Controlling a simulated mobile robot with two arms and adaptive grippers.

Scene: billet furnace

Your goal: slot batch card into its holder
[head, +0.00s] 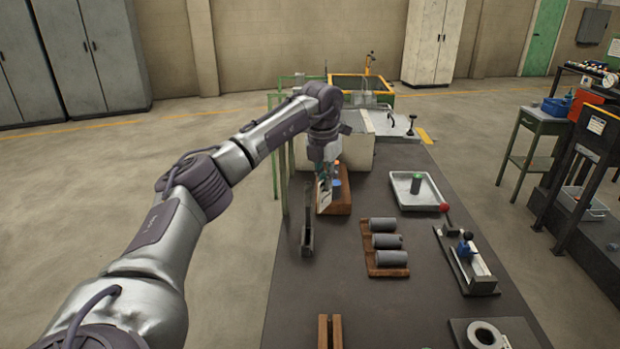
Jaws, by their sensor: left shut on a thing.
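My left gripper (326,172) reaches in from the left over the dark bench and points down. It is shut on a thin pale card, the batch card (323,194), which hangs upright below the fingers. The fingertips are small and partly hidden. The card is close to a wooden block (343,203) with blue and orange items by it; I cannot tell whether they touch. A narrow dark slotted stand (307,240) is just nearer and to the left. At the near edge is a wooden piece with two uprights (330,332). I cannot tell which is the card's holder. My right gripper is not in view.
A wooden rack with grey cylinders (384,272) lies right of the slotted stand. A white tray (405,204) holds a green-topped cylinder. A fixture with a blue part (466,262) stands farther right. The near-left bench top is mostly clear.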

